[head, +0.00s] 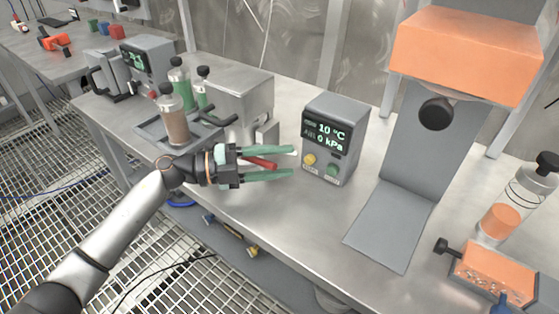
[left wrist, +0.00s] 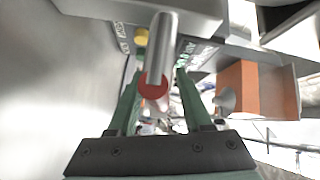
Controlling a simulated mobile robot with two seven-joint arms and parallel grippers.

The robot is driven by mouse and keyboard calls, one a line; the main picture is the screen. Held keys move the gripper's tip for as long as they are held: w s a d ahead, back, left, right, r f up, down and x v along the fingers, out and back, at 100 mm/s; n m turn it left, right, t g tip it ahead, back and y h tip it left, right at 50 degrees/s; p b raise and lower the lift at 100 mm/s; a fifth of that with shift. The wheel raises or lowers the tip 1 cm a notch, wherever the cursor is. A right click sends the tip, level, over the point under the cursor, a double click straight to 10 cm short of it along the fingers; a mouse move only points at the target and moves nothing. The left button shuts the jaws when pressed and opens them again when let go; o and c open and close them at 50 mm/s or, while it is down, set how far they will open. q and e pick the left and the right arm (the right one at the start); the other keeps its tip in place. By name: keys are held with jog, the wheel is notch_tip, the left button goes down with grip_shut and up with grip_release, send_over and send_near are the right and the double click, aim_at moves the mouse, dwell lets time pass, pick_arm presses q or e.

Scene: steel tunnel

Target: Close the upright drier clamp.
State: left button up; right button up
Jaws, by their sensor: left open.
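My left gripper (head: 294,161) is open, with two long green fingers pointing right over the bench's front edge. A red lever end (head: 262,163) shows between the fingers; whether they touch it I cannot tell. In the left wrist view a metal rod with a red end (left wrist: 153,88) lies between the open fingers (left wrist: 159,72). The lever appears to belong to the clamp, beside the steel box (head: 243,92) with black handles. The clamp's body is largely hidden behind the gripper. My right gripper is not in view.
A grey display unit (head: 335,138) reading 10 °C and 0 kPa stands just right of the fingertips. A tray (head: 153,132) with bottles is at the left. A grey stand with an orange top (head: 466,55) is at the right. Bare bench lies between the display and stand.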

pick_arm(q)
jog(key=shift+d, duration=0.1)
grip_shut()
dwell(0.3)
dwell(1.1)
